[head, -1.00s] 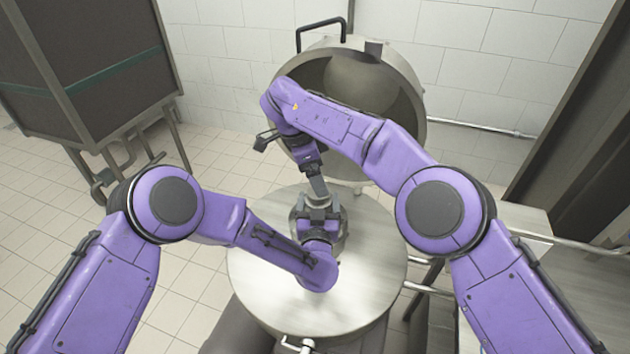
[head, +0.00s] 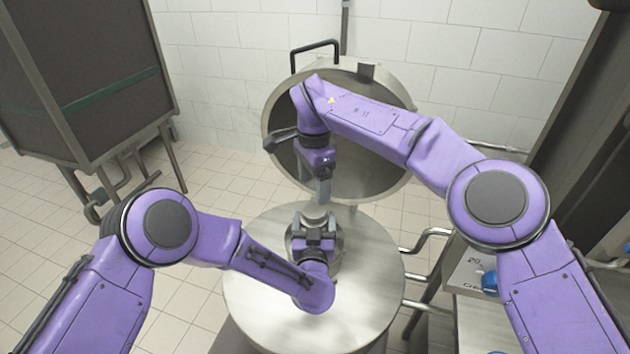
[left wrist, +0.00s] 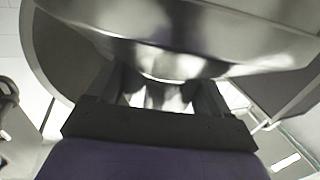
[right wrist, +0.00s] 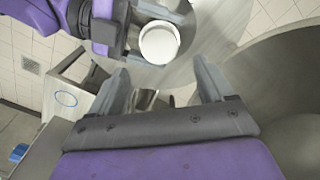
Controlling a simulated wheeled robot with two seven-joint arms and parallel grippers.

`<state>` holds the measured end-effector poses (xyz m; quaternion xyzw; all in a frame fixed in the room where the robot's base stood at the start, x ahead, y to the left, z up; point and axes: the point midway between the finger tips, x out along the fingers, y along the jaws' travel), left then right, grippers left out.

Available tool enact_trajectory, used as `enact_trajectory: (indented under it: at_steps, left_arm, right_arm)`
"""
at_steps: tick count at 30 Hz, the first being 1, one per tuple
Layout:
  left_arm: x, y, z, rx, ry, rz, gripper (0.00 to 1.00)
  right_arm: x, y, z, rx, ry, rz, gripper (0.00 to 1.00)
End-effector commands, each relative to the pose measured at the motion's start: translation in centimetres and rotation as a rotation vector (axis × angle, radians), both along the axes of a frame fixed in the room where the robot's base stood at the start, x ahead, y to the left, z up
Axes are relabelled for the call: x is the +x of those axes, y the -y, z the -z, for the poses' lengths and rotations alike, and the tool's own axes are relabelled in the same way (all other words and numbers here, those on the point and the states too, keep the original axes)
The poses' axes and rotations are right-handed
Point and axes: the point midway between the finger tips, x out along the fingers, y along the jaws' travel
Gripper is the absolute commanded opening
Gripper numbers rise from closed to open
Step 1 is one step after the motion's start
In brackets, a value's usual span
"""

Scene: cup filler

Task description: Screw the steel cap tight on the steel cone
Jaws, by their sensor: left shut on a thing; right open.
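The steel cone (head: 331,262) stands on the round steel table-like top (head: 255,290) in the head view. My left gripper (head: 315,241) is shut on it from the near side. In the left wrist view the fingers (left wrist: 155,95) sit at the shiny steel body (left wrist: 190,35). The steel cap shows as a pale round disc (right wrist: 159,43) on top of the cone in the right wrist view; its thread is hidden. My right gripper (right wrist: 162,88) is open, with nothing between its fingers. In the head view it (head: 323,200) is just above the cap.
A big round steel lid (head: 385,180) with a black handle stands open behind the top. A dark cabinet (head: 75,70) is at the left. Bent steel pipes (head: 425,240) and a side bench with a blue knob (head: 490,282) are at the right. The top's left part is clear.

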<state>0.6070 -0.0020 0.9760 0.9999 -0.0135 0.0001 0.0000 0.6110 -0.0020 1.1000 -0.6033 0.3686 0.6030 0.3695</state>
Motion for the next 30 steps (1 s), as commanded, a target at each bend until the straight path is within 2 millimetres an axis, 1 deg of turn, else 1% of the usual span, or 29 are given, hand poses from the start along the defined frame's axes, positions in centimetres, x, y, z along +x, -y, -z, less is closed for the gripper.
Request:
enact_trajectory:
  at_steps: [5, 9, 12, 15, 19, 26, 27, 29, 30]
  left_arm:
    - [0.0, 0.0, 0.1, 0.001, -0.001, 0.000, 0.00]
    - [0.0, 0.0, 0.0, 0.001, -0.001, 0.000, 0.00]
    - [0.0, 0.0, 0.0, 0.001, -0.001, 0.000, 0.00]
    - [0.0, 0.0, 0.0, 0.001, 0.000, 0.000, 0.00]
    - [0.0, 0.0, 0.0, 0.001, 0.000, 0.000, 0.00]
    - [0.0, 0.0, 0.0, 0.001, 0.000, 0.000, 0.00]
    - [0.0, 0.0, 0.0, 0.001, 0.000, 0.000, 0.00]
    - [0.0, 0.0, 0.0, 0.001, 0.000, 0.000, 0.00]
    - [0.0, 0.0, 0.0, 0.001, 0.000, 0.000, 0.00]
  right_arm:
    - [0.0, 0.1, 2.5, -0.002, -0.004, -0.001, 0.81]
    - [0.0, 0.1, 4.9, -0.001, -0.003, 0.001, 0.81]
    - [0.0, 0.1, 6.4, -0.001, -0.003, 0.001, 0.81]
    - [0.0, 0.0, 7.3, -0.002, -0.001, 0.002, 0.81]
    - [0.0, 0.0, 7.8, 0.000, -0.001, 0.002, 0.81]
    - [0.0, 0.0, 7.8, -0.001, 0.000, 0.002, 0.81]
    - [0.0, 0.0, 7.8, -0.001, 0.000, 0.002, 0.68]
    - [0.0, 0.0, 7.8, -0.001, 0.000, 0.002, 0.48]
    - [0.0, 0.0, 7.8, -0.001, 0.000, 0.002, 0.35]
